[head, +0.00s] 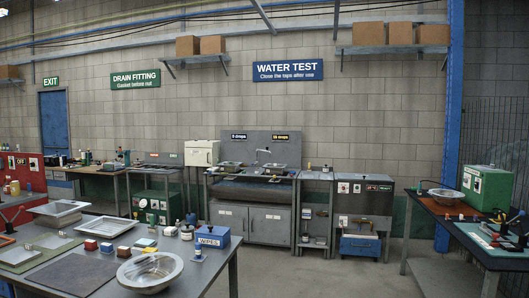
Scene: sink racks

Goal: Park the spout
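A small tap with a thin spout (263,152) stands at the back of the sink station (251,175) across the room, under the WATER TEST sign. The spout is small at this distance; I cannot tell exactly which way it points. Two basins (276,169) sit side by side in the station's top, one on each side of the tap. Two small labels (281,136) are on the panel behind. Neither of my grippers shows in this view.
A grey table (226,262) with a metal bowl (150,272), trays and a blue WIPES box (212,238) fills the front left. A cabinet (363,212) stands right of the sink station.

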